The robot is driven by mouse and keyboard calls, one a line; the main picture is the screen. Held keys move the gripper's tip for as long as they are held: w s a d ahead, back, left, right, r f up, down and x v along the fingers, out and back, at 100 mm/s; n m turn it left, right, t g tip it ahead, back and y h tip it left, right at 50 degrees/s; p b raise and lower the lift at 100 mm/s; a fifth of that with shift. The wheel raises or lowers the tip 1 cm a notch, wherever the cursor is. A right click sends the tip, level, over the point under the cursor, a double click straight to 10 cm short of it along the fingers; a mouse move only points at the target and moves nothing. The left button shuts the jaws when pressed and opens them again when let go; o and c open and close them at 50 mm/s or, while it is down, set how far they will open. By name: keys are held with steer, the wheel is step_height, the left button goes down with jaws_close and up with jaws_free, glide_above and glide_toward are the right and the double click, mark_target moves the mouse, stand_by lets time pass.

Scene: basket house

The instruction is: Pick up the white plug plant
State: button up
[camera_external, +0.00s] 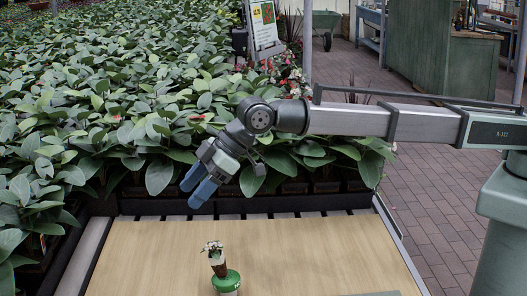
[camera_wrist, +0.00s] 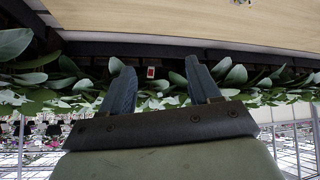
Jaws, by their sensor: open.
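The white plug plant (camera_external: 213,253) has small white flowers on top and a brown tapering plug below. It stands on or in a green round holder (camera_external: 226,281) with a white lower part, at the front of the wooden table; whether it is set into the holder I cannot tell. My gripper (camera_external: 194,190) is open and empty, above and left of the plant, near the table's back edge, with blue fingers pointing down-left. In the wrist view the two fingers (camera_wrist: 160,85) stand apart with nothing between them. The plant is not clearly visible there.
The light wooden tabletop (camera_external: 320,255) is mostly bare; it also shows in the wrist view (camera_wrist: 190,22). Dense leafy plants (camera_external: 90,110) fill the area behind and left of the table. A brick floor (camera_external: 425,200) lies to the right.

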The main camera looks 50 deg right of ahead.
mark_target(220, 253)
steer(key=s+m+h, duration=0.4)
steer(key=s+m, duration=0.1)
steer(key=s, duration=0.9)
steer(key=shift+g, duration=0.4)
steer(key=x, duration=1.4)
steer(key=shift+w+d, duration=0.15)
steer(key=shift+w, duration=0.1)
steer(key=c, duration=1.1)
steer(key=shift+r, duration=0.15)
